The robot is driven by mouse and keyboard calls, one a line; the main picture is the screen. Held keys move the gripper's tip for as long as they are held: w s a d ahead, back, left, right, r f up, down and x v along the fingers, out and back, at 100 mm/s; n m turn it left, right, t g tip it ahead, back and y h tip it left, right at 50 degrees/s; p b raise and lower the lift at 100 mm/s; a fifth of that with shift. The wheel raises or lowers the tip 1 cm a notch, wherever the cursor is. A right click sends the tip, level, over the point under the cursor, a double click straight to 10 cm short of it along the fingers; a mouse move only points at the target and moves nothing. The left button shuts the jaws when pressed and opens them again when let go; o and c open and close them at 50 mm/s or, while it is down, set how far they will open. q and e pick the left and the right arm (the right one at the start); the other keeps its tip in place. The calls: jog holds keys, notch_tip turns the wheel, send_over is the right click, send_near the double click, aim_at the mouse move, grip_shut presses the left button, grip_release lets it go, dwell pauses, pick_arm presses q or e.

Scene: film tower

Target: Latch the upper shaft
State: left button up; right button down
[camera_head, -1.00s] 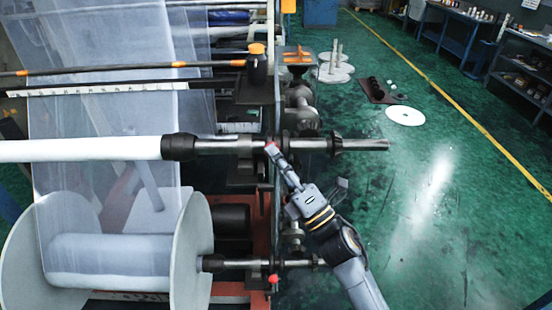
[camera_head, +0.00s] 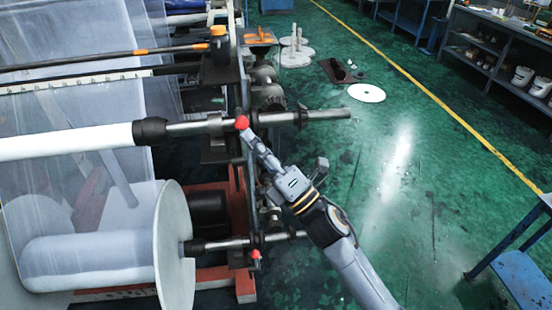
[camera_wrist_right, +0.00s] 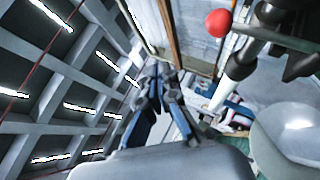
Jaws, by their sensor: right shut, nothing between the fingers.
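The upper shaft (camera_head: 325,114) is a steel bar that runs through the stand's side and carries a white roll (camera_head: 65,142) with a black collar at its end. A red ball knob (camera_head: 241,122) sits at the shaft's support. It also shows in the right wrist view (camera_wrist_right: 218,22). My right gripper (camera_head: 248,136) is shut and empty, its tips just below the knob in the head view. In the wrist view its fingers (camera_wrist_right: 160,72) are left of the knob, with a gap between. My left gripper is not in view.
A lower shaft (camera_head: 225,244) with a large disc-ended reel (camera_head: 174,250) and another red knob (camera_head: 256,254) lies below. The green floor to the right is mostly clear. A white disc (camera_head: 366,93) lies on it. A blue table (camera_head: 522,275) stands at the lower right.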

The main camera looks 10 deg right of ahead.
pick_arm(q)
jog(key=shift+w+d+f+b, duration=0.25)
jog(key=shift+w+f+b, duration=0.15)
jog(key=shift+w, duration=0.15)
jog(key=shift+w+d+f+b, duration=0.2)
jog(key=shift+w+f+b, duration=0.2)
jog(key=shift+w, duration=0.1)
pick_arm(e)
jog(key=s+d+r, duration=0.1)
jog(key=s+d, duration=0.3)
jog(key=s, duration=0.1)
jog(key=shift+s, duration=0.25)
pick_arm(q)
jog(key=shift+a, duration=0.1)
